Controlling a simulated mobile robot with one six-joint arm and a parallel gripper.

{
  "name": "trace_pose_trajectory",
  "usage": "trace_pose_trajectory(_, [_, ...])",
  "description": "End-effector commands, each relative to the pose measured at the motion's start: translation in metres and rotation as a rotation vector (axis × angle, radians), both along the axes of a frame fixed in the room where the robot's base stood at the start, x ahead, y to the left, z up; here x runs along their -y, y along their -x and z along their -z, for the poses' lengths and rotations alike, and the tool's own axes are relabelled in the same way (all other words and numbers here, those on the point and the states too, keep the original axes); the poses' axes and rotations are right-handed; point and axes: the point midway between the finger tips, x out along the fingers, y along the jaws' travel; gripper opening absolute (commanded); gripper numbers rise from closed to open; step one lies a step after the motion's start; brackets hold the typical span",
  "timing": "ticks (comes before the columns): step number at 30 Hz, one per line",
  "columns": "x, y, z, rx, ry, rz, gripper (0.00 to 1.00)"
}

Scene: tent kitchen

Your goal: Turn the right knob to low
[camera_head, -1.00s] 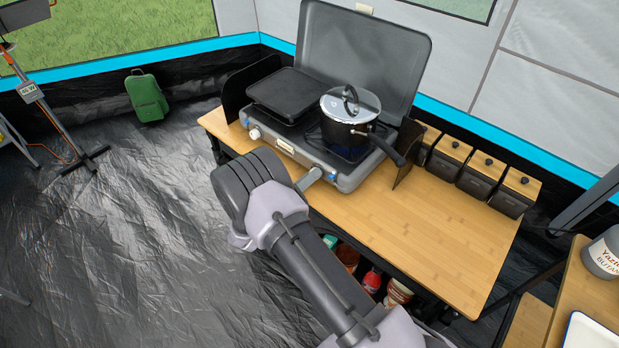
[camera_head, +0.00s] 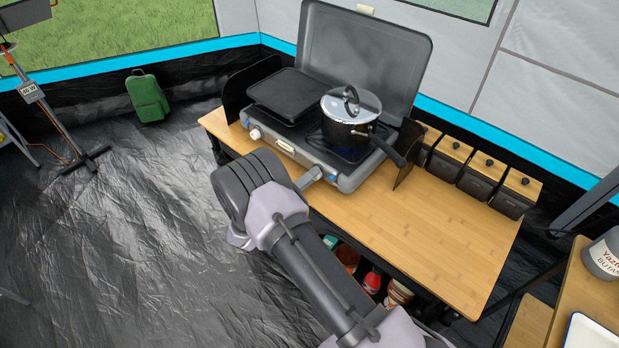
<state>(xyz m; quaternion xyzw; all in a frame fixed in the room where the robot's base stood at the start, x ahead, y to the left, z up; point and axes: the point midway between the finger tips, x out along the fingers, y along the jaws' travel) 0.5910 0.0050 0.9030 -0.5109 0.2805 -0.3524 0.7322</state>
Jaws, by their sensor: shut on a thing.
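A grey two-burner camping stove (camera_head: 286,147) with its lid raised stands on the wooden table. The right knob (camera_head: 332,177), with a blue patch showing, is on its front panel below the pot. My gripper (camera_head: 322,174) reaches the panel there and is shut on the right knob. The fingers cover part of the knob, so its pointer and exact setting cannot be read. The left knob (camera_head: 255,134) is pale and clear of my gripper. A dark pot (camera_head: 345,132) with a glass lid stands on the right burner.
A black griddle (camera_head: 287,95) lies over the left burner. The pot's handle (camera_head: 388,149) sticks out to the front right. Several lidded canisters (camera_head: 484,184) line the table's back right. The wooden table (camera_head: 420,235) is bare right of the stove.

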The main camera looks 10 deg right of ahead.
Motion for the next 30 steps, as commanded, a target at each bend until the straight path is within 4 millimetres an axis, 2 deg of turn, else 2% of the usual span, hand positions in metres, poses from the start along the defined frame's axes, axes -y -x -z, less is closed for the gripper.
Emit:
trace_pose_trajectory(5, [0.0001, 0.0006, 0.0008, -0.002, 0.0, 0.001, 0.0])
trace_pose_trajectory(6, [0.0001, 0.0006, 0.0008, -0.002, 0.0, 0.001, 0.35])
trace_pose_trajectory(9, [0.0001, 0.0004, 0.0007, -0.002, 0.0, 0.001, 0.52])
trace_pose_trajectory(17, [0.0, 0.0003, 0.0006, 0.003, -0.003, 0.0, 0.52])
trace_pose_trajectory(20, [0.0001, 0.0003, 0.0004, 0.057, -0.042, -0.001, 0.52])
trace_pose_trajectory(23, [0.0005, 0.0007, 0.0001, 0.199, -0.146, 0.0, 0.52])
trace_pose_trajectory(30, [0.0018, 0.0025, -0.0013, 0.688, -0.501, 0.0, 0.52])
